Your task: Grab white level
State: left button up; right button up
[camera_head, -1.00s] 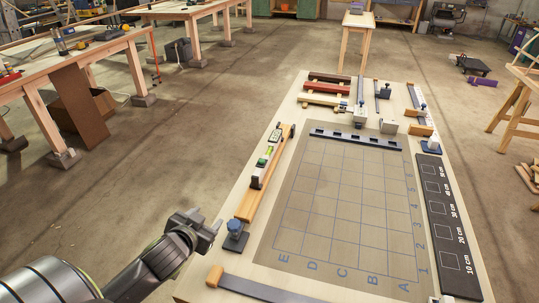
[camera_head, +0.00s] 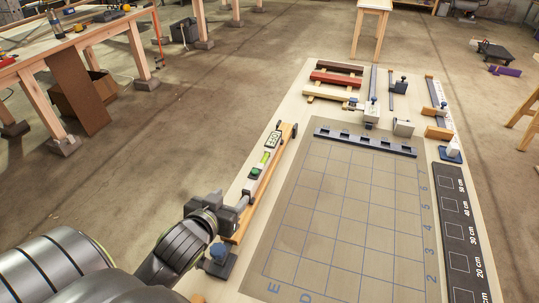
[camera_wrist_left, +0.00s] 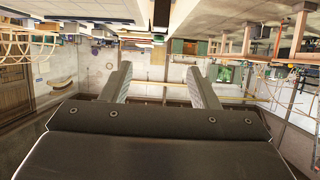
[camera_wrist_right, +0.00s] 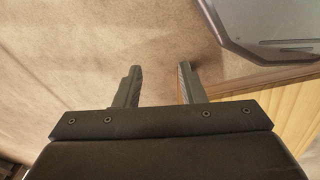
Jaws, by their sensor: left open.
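The white level (camera_head: 266,157), with a green vial, lies lengthwise on a wooden lath (camera_head: 274,167) along the left edge of the table. My left gripper (camera_head: 246,200) is open beside the near end of the level in the head view. I cannot tell whether it touches the level or the lath. In the left wrist view its two fingers (camera_wrist_left: 158,82) stand apart with nothing clearly between them. My right gripper (camera_wrist_right: 159,84) shows only in its own wrist view, with its fingers apart and empty over bare floor.
A blue-knobbed clamp (camera_head: 218,254) stands just below my left gripper. A gridded mat (camera_head: 350,215) fills the middle of the table. A dark slotted bar (camera_head: 365,142), coloured laths (camera_head: 335,79) and clamps lie beyond it. A black length scale (camera_head: 462,232) runs along the right.

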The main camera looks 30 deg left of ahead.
pick_arm(q)
jog(key=p, duration=0.1)
send_near(254, 174)
jog(key=x, duration=0.3)
jog(key=shift+w+a+f, duration=0.2)
jog(key=shift+w+f, duration=0.05)
jog(key=shift+f, duration=0.05)
jog(key=shift+w+a+f+p, duration=0.15)
jog(key=shift+w+f+p, duration=0.15)
jog(key=shift+w, duration=0.35)
jog(key=shift+w+a+p, duration=0.1)
jog(key=shift+w+p, duration=0.25)
jog(key=shift+w, duration=0.25)
jog(key=shift+p+x, duration=0.4)
jog(key=shift+x, duration=1.6)
pick_arm(e)
jog(key=s+r, duration=0.1)
jog(key=r, duration=0.2)
jog(key=shift+s+d+r, duration=0.1)
jog(key=shift+s, duration=0.3)
pick_arm(q)
jog(key=shift+c, duration=0.3)
